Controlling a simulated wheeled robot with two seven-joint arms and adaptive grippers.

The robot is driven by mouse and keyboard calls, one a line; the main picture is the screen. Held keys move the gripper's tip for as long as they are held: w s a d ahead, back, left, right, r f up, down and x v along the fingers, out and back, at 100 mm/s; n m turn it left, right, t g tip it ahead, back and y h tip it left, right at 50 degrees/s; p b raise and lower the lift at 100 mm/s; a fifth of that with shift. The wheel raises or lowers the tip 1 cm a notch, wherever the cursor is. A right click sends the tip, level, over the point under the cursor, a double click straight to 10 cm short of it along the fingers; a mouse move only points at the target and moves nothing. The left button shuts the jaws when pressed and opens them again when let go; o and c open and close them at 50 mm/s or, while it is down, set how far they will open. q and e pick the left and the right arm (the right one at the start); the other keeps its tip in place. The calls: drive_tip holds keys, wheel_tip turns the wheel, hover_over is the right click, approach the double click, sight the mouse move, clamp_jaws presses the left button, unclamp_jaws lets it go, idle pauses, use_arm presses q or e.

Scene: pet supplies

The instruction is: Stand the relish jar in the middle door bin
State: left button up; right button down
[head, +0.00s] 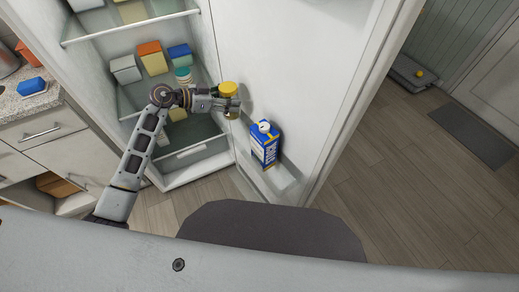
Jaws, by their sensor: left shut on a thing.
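The relish jar, with a yellow lid (228,88), is held upright in my left gripper (231,103). The gripper is shut on it, and its fingers hide part of the jar's body. The jar is in front of the inner face of the open fridge door (290,60). A door bin (283,181) holding a blue and white carton (265,146) is below and to the right of the jar. I cannot tell from this view which bin is the middle one. My right gripper is not in view.
Fridge shelves (130,28) at the left hold several boxes, including an orange one (152,58), and a teal-lidded jar (183,74). A counter (30,95) with a blue item stands far left. Wooden floor (390,170) is clear right of the door.

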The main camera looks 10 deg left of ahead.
use_arm(q)
drive_tip(key=shift+x, duration=0.85)
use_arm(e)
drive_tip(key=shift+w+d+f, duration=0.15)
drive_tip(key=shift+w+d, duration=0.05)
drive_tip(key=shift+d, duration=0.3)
use_arm(q)
drive_tip(key=shift+a+f, duration=0.1)
